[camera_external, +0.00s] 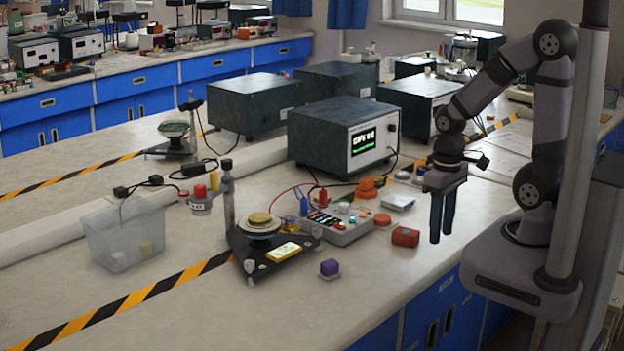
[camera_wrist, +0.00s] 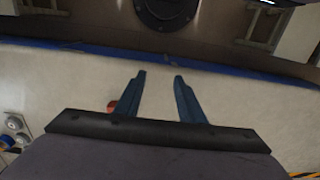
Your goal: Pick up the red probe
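A small upright red probe (camera_external: 322,197) with a red cable stands at the back edge of the button panel (camera_external: 338,224), in front of the dark instrument. A blue probe (camera_external: 303,205) stands to its left. My gripper (camera_external: 442,238) hangs fingers-down above the front edge of the bench, well to the right of the red probe. In the wrist view my gripper (camera_wrist: 159,78) is open, with nothing between its two blue fingers. I cannot make out the red probe in the wrist view.
A red-orange box (camera_external: 405,236) lies left of my gripper. A dark instrument (camera_external: 335,145) stands behind the probe.

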